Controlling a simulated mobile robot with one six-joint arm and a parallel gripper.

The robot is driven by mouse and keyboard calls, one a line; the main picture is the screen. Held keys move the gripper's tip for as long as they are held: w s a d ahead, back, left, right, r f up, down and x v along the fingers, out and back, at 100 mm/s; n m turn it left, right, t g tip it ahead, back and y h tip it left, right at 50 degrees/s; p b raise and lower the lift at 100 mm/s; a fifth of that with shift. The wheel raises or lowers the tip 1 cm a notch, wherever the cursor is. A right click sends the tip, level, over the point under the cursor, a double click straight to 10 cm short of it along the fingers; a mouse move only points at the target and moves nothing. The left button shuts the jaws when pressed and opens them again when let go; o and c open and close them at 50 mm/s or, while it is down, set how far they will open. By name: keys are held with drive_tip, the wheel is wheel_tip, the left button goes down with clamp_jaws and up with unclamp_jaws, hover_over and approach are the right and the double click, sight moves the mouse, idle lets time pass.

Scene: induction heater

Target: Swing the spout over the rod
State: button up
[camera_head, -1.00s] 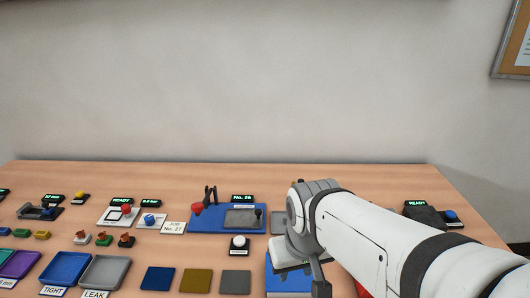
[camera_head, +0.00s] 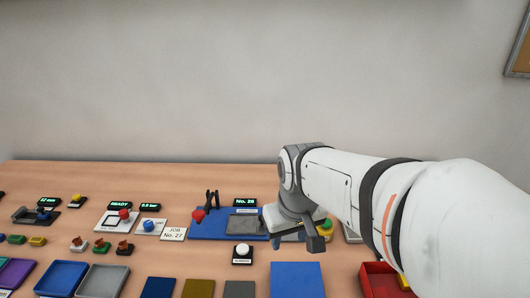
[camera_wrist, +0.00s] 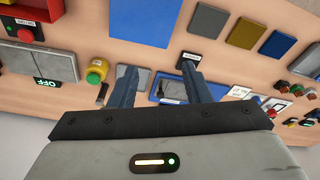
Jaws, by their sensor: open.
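I cannot tell for sure which parts are the spout and the rod. A yellow knob on a green base (camera_wrist: 97,71) is close by, also in the head view (camera_head: 325,228).
A large blue pad (camera_head: 296,281) and red box (camera_head: 380,280) lie nearer. Small switch plates and a JOB card (camera_head: 173,234) are left.

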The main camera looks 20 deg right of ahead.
drive_tip(key=w+d+r+n+p, duration=0.1)
drive_tip(key=w+d+r+p, duration=0.2)
drive_tip(key=w, duration=0.9)
drive_tip(key=w+d+f+n+p, duration=0.1)
drive_tip(key=w+d+f, duration=0.1)
drive_tip(key=w+d, duration=0.3)
drive_tip(key=w+d+f+n+g+p, duration=0.1)
drive_tip(key=w+d+f, duration=0.2)
drive_tip(key=w, duration=0.5)
drive_tip(key=w+d+f+n+g+p, duration=0.1)
drive_tip(key=w+d+f+n+p, duration=0.1)
drive_tip(key=w+d, duration=0.4)
drive_tip(key=shift+w+d+f, duration=0.2)
drive_tip(key=shift+d+f, duration=0.1)
drive_tip(key=shift+d, duration=0.05)
drive_tip(key=shift+f+p, duration=0.7)
drive_tip(key=shift+f, duration=3.25)
clamp_jaws()
